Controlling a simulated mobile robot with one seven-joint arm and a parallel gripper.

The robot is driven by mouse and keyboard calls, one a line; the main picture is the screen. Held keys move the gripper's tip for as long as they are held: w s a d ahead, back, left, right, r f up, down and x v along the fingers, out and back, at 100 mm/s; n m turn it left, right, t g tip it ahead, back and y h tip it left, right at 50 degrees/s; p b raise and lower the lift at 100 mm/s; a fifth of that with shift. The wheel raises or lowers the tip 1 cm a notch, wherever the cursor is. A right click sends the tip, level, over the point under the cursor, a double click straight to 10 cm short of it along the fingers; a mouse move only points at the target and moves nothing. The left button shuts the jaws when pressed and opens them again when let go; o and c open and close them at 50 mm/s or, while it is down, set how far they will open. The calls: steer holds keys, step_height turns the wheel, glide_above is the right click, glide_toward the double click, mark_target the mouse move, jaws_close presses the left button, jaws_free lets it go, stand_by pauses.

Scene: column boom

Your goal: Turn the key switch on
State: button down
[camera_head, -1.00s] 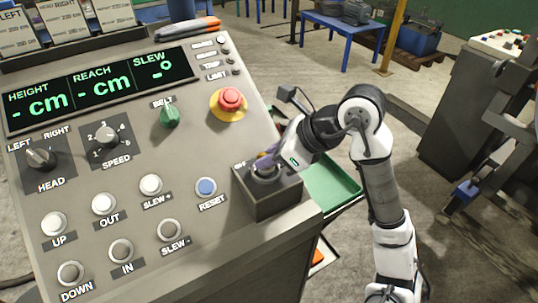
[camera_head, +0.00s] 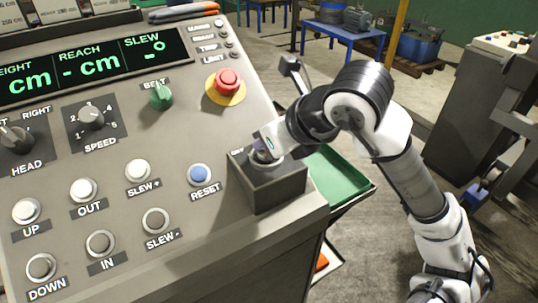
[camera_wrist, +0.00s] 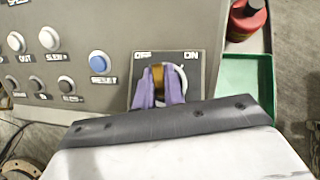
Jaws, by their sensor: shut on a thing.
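The key switch box (camera_head: 268,186) is a dark grey block at the console's lower right corner. In the wrist view its plate (camera_wrist: 197,60) carries the labels OFF on the left and ON on the right. A brass-coloured key (camera_wrist: 157,76) stands in the switch, roughly between the labels. My gripper (camera_wrist: 159,88) has its purple fingers on either side of the key, shut on it. In the head view my gripper (camera_head: 263,153) is over the box and largely hides the key. The key's exact angle is unclear.
A red emergency stop (camera_head: 227,81) on a yellow ring sits behind the box, and a blue reset button (camera_head: 199,175) to its left. The display (camera_head: 95,68) shows dashes. A green tray (camera_head: 337,172) is beside the console on the right.

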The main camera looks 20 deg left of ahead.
steer(key=m+t+h+b, duration=0.1)
steer(key=m+b, duration=0.1)
steer(key=m+t+h+b, duration=0.1)
steer(key=m+b, duration=0.1)
steer(key=b, duration=0.1)
steer(key=m+t+h+b, duration=0.1)
steer(key=m+b, duration=0.1)
steer(key=b, duration=0.1)
steer(key=shift+s+a+f+h, duration=0.1)
steer(key=shift+s+f+h, duration=0.05)
steer(key=shift+f+h, duration=0.25)
steer(key=m+h+b, duration=0.2)
steer(key=m+b, duration=0.1)
steer(key=m+t+b, duration=0.1)
steer(key=shift+a+r+h, duration=0.1)
steer(key=shift+r+h, duration=0.2)
steer(key=shift+h, duration=0.1)
steer(key=shift+m+b, duration=0.4)
steer(key=c, duration=1.5)
jaws_free()
steer(key=shift+r, duration=0.1)
steer(key=shift+s+r, duration=0.1)
steer(key=p+v, duration=0.2)
steer(key=v, duration=1.1)
steer(key=shift+s+a+r, duration=0.15)
steer(key=shift+s, duration=0.15)
